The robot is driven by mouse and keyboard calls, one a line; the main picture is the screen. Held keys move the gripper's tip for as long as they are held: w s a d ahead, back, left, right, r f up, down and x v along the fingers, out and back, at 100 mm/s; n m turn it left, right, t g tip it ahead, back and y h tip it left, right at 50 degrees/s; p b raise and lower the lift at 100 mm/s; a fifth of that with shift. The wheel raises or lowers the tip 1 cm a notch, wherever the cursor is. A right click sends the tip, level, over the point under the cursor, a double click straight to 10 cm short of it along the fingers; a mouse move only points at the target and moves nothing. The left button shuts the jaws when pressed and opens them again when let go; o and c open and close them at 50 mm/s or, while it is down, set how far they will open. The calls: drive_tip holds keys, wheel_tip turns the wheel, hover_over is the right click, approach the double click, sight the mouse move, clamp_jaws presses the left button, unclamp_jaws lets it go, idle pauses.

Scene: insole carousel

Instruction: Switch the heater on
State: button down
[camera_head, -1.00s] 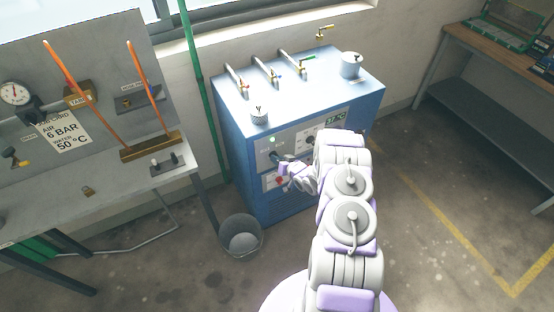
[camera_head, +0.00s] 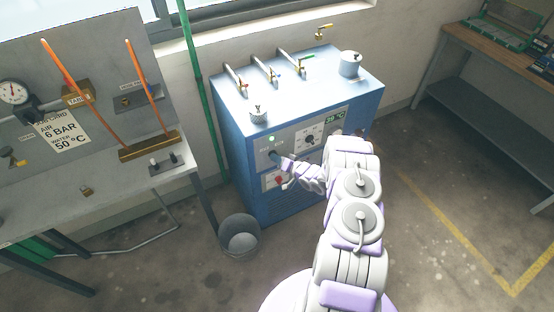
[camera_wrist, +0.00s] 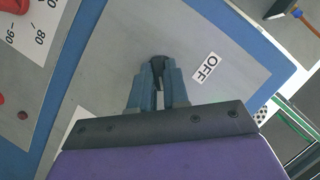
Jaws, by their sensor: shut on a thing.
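The heater is a blue cabinet (camera_head: 285,205) against the wall, with a grey front panel that also shows in the wrist view (camera_wrist: 110,60). A small green light (camera_head: 271,138) is on the panel. My gripper (camera_head: 277,156) is at the panel's left part, just below this light. In the wrist view my gripper (camera_wrist: 158,76) is shut on a dark rotary switch (camera_wrist: 158,61), mostly hidden between the fingers. An OFF label (camera_wrist: 205,67) is to the right of the switch. A white label corner (camera_wrist: 76,117) on the left is mostly covered by my gripper.
A red knob (camera_head: 280,180) sits below. Pots and taps stand on top of the cabinet. A bucket (camera_head: 240,238) stands at its left foot, beside a grey bench (camera_head: 120,185).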

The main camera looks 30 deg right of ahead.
drive_tip(key=shift+w+d+r, duration=0.2)
drive_tip(key=shift+d+r, duration=0.05)
drive_tip(key=c, duration=1.1)
unclamp_jaws()
drive_tip(key=shift+d, duration=0.15)
drive_tip(key=shift+a, duration=0.2)
drive_tip(key=shift+r, duration=0.1)
drive_tip(key=shift+f+p+v, duration=0.15)
drive_tip(key=shift+p+v, duration=0.05)
drive_tip(key=shift+v, duration=2.75)
drive_tip(key=shift+f+p+v, duration=0.15)
drive_tip(key=shift+f+v, duration=0.05)
drive_tip(key=shift+v, duration=2.7)
drive_tip(key=shift+f+p+v, duration=0.15)
drive_tip(key=shift+p+v, duration=0.05)
drive_tip(key=shift+v, duration=2.75)
drive_tip(key=shift+s, duration=0.15)
